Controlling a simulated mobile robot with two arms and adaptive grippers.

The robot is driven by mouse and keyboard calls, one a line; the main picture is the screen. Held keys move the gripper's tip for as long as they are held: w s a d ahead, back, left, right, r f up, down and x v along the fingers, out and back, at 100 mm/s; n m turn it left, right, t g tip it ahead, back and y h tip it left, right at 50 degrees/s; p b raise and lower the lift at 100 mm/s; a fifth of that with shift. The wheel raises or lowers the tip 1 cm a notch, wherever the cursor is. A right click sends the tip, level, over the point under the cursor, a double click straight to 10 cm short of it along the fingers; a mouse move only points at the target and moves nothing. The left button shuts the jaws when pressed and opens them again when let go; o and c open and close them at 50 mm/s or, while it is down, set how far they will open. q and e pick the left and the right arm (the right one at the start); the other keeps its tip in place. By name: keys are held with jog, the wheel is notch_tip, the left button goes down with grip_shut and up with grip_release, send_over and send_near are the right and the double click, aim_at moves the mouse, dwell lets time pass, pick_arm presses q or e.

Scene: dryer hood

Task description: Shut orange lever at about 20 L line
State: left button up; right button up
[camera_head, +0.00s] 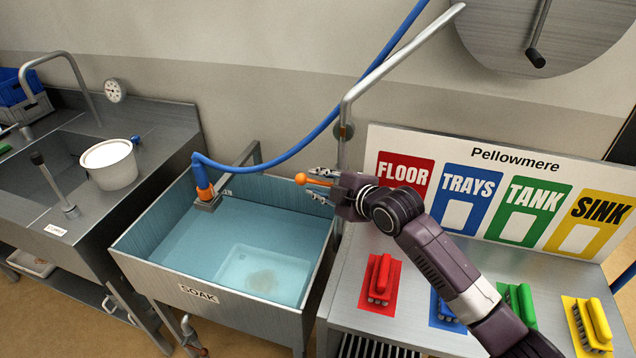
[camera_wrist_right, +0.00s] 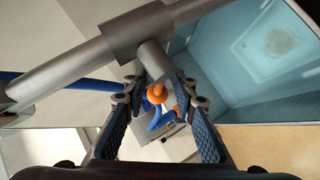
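The orange lever (camera_head: 311,181) has a round knob and lies at the right rim of the SOAK tank (camera_head: 210,299). My right gripper (camera_head: 318,186) is around it, and the right wrist view shows the orange knob (camera_wrist_right: 157,92) between two spread fingers. The fingers look apart from the knob; exact contact is hard to tell. A grey pipe fitting (camera_wrist_right: 140,32) is just beyond the lever. The blue hose (camera_head: 320,135) ends in an orange nozzle (camera_head: 203,182) over the tank. Water (camera_head: 230,235) covers the tank floor. I see no readable 20 L mark. My left gripper is out of view.
A side table with red (camera_head: 379,282), blue, green and yellow brushes stands right of the tank, before the Pellowmere sign board (camera_head: 500,155). A steel sink counter with a white bucket (camera_head: 108,165) is at left. A bent steel pipe (camera_head: 385,68) rises behind my gripper.

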jog(key=shift+s+d, duration=0.1)
jog(key=shift+d, duration=0.05)
jog(key=v, duration=1.1)
jog(key=shift+s+d, duration=0.2)
jog(key=shift+s, duration=0.15)
jog(key=shift+r, duration=0.15)
